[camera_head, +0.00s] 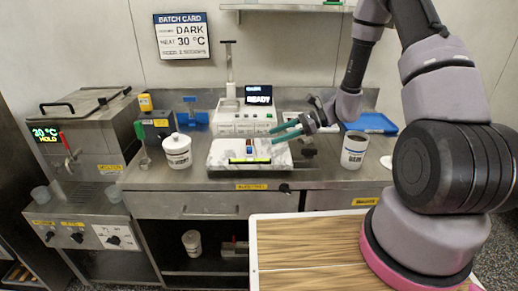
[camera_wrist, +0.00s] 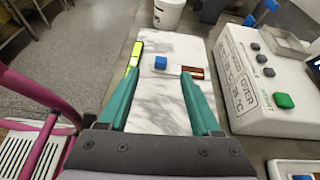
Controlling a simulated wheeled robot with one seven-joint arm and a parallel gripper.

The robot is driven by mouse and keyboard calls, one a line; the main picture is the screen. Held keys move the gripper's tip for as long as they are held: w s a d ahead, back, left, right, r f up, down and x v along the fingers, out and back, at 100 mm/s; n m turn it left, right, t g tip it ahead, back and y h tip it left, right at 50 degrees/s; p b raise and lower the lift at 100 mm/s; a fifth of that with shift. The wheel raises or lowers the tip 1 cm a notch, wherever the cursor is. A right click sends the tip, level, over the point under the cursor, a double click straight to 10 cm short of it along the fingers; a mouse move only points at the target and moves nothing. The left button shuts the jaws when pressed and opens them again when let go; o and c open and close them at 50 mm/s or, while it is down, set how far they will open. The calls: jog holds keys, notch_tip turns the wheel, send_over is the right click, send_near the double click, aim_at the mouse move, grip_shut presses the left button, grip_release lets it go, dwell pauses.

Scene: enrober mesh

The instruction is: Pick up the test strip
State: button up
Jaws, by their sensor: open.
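A pale marbled slab (camera_head: 222,158) lies on the steel counter; it also shows in the wrist view (camera_wrist: 160,105). On it are a small blue block (camera_wrist: 160,63) and a dark brown piece (camera_wrist: 196,72); in the head view the blue piece (camera_head: 249,148) is near the slab's middle. I take these as the test strip's parts, but cannot tell whether they are joined. My gripper (camera_head: 273,135) has two teal fingers and is open above the slab's right side. In the wrist view the gripper (camera_wrist: 160,76) frames the blue block; the right fingertip partly covers the brown piece.
A white machine with a READY display (camera_head: 259,94) stands behind. A lidded white pot (camera_head: 177,151) is left, and a white tub (camera_head: 354,150) and blue tray (camera_head: 372,122) are right.

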aim_at(250, 148)
jog(key=shift+w+d+f+m, duration=0.1)
jog(key=shift+f+m, duration=0.2)
jog(key=shift+f, duration=0.65)
jog(key=x, duration=0.5)
jog(key=shift+w, duration=0.1)
jog(key=x, duration=0.3)
jog(key=r+x, duration=0.1)
jog(key=x, duration=0.1)
jog(key=shift+a+f, duration=0.15)
jog(key=shift+a, duration=0.3)
grip_shut()
